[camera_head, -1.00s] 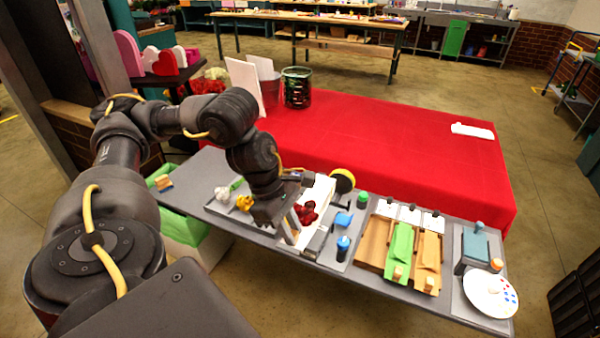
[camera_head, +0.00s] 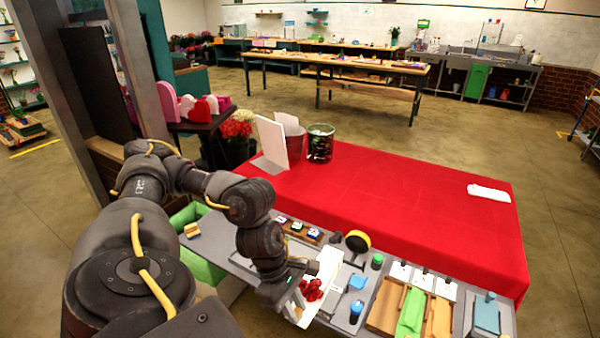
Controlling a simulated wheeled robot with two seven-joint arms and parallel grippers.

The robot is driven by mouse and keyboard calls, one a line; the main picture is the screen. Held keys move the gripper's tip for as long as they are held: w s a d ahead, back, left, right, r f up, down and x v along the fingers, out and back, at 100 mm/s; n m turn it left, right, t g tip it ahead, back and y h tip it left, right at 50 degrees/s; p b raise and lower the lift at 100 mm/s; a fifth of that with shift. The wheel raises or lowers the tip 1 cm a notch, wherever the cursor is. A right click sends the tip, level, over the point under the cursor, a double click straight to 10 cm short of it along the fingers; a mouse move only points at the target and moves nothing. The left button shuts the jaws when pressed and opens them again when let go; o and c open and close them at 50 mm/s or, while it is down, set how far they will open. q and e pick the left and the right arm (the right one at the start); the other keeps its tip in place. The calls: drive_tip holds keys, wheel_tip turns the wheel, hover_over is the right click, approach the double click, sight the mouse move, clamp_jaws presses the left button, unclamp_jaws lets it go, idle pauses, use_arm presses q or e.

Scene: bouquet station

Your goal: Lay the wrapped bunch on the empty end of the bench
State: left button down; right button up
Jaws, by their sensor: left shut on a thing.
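The wrapped bunch shows as pale paper (camera_head: 329,266) with dark red blooms (camera_head: 312,291) at its near end. My left gripper (camera_head: 296,308) is shut on it at the lower middle of the picture. The bunch is over the grey bench (camera_head: 338,325); I cannot tell whether it touches the top. My left arm hides part of the bench and the bunch. A bare grey part of the bench (camera_head: 212,228) shows at its left end. My right gripper is not in view.
A black-and-yellow round item (camera_head: 357,242), a green-capped jar (camera_head: 377,261) and a blue bottle (camera_head: 355,312) stand right of the bunch. Wooden trays (camera_head: 386,305) lie further right. A red-covered table (camera_head: 400,195) is behind, mostly clear.

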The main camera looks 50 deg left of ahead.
use_arm(q)
drive_tip(key=shift+s+r, duration=0.1)
drive_tip(key=shift+s, duration=0.1)
drive_tip(key=shift+d, duration=0.1)
drive_tip(key=shift+w+d+f, duration=0.1)
drive_tip(key=shift+w+f, duration=0.1)
drive_tip(key=shift+f, duration=0.05)
drive_tip(key=w+d+m+g+b, duration=0.2)
drive_tip(key=w+d+m+b, duration=0.2)
drive_tip(key=w, duration=0.3)
drive_tip(key=w+d+f+m+g+b, duration=0.1)
drive_tip(key=w+d+m+g+b, duration=0.1)
drive_tip(key=w+d+m+b, duration=0.3)
drive_tip(key=shift+w+m+y+b, duration=0.3)
drive_tip(key=shift+w+m+b, duration=0.25)
drive_tip(key=shift+w+m, duration=0.55)
